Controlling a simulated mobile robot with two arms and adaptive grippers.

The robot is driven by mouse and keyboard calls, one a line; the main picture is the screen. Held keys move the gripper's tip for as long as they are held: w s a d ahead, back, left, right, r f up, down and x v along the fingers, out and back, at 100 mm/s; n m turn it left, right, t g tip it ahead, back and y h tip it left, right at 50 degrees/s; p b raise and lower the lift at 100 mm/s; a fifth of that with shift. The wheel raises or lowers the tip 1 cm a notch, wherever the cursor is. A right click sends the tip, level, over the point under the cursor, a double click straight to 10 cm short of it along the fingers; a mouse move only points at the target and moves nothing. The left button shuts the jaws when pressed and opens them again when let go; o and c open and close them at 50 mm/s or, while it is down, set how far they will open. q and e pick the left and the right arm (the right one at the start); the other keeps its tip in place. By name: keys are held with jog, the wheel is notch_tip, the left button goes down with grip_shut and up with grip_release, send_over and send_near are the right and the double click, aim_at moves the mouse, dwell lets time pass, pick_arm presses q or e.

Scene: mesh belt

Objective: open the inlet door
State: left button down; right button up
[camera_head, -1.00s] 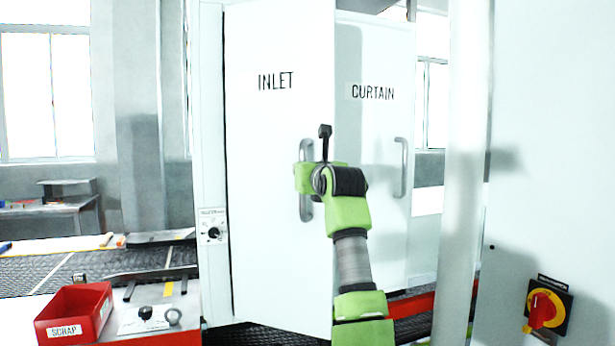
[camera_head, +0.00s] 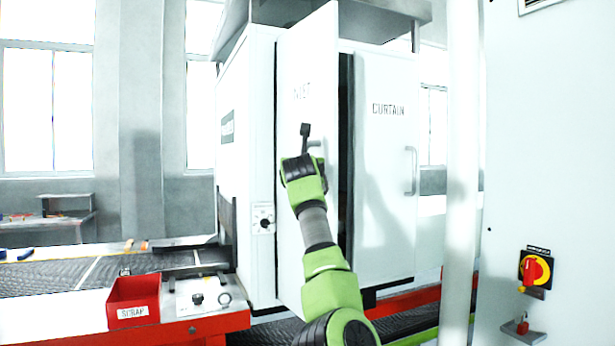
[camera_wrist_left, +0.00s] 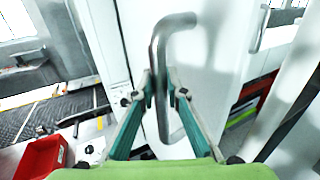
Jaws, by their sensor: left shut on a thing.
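The inlet door (camera_head: 308,65) is a white panel with dark lettering, standing ajar and seen at a slant in the head view. A dark gap shows between its right edge and the curtain door. My left gripper (camera_head: 304,165) is at the door's handle, which it mostly hides in the head view. In the left wrist view, my left gripper's fingers (camera_wrist_left: 160,90) are shut around the grey bar handle (camera_wrist_left: 158,60), one finger on each side. The inlet door (camera_wrist_left: 215,75) also fills the middle of that view. My right gripper is not in view.
The curtain door (camera_head: 385,190) with its own handle (camera_head: 411,170) stands to the right. A pale post (camera_head: 462,200) and a panel with a red-yellow switch (camera_head: 536,270) are farther right. A red scrap bin (camera_head: 134,303) sits at lower left beside the mesh belt (camera_head: 60,280).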

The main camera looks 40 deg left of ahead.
pick_arm(q)
jog(key=shift+s+a+r, duration=0.2)
jog(key=shift+s+r, duration=0.1)
jog(key=shift+s, duration=0.1)
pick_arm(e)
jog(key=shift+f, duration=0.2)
pick_arm(q)
jog(key=shift+w, duration=0.1)
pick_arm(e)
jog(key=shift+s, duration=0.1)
pick_arm(q)
jog(key=c, duration=2.3)
grip_release()
jog(key=shift+o, duration=1.4)
jog(key=shift+a, duration=0.15)
jog(key=v, duration=1.2)
jog(key=shift+a+f, duration=0.15)
jog(key=shift+f, duration=0.1)
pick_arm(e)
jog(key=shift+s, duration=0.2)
